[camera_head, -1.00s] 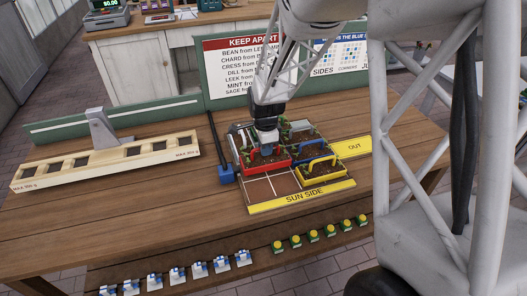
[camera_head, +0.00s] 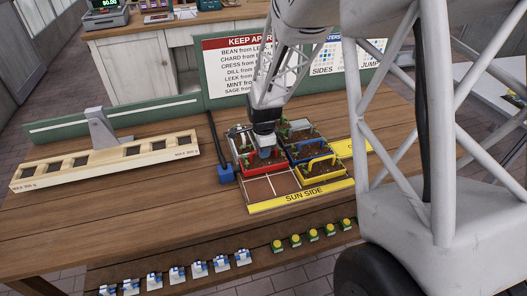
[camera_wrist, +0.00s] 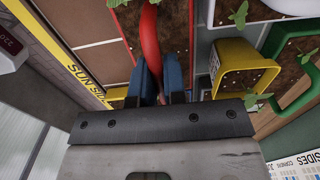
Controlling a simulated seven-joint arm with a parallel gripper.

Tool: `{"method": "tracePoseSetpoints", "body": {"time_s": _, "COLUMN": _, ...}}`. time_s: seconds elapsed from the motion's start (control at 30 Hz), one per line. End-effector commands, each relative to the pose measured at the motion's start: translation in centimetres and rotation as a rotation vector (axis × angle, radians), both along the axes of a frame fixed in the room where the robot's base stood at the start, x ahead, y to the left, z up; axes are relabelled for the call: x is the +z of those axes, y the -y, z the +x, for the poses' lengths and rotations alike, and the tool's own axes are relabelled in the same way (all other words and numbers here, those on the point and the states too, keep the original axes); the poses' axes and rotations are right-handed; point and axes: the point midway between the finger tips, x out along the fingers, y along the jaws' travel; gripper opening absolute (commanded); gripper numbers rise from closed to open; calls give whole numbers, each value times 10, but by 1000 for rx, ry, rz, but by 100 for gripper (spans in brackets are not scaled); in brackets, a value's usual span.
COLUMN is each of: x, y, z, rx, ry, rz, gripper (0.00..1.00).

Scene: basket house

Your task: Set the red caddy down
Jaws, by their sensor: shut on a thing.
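The red caddy (camera_head: 250,165) is a small soil-filled box with seedlings. It sits in or just above the left part of the divided tray (camera_head: 305,196), behind the bare front cells; I cannot tell whether its base touches. My gripper (camera_head: 265,152) is above it, shut on its red handle. In the wrist view, the handle (camera_wrist: 150,40) runs between the blue fingers of my gripper (camera_wrist: 159,72). A blue-handled caddy (camera_head: 294,152) and a yellow caddy (camera_head: 323,176) stand to its right. The gripper hides part of the red caddy.
Bare cells (camera_head: 260,190) lie at the tray's front left. A sign board (camera_head: 240,70) stands behind. Several blue-white and yellow-green items line the table's front edge.

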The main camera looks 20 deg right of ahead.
Motion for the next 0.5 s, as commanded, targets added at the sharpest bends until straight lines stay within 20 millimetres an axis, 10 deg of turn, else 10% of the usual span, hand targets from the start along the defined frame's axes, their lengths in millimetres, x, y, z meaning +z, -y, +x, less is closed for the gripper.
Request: {"method": "tracePoseSetpoints", "body": {"time_s": 0.5, "x": -7, "y": 0, "z": 0, "rx": 0, "ry": 1, "rz": 0, "gripper": 0}}
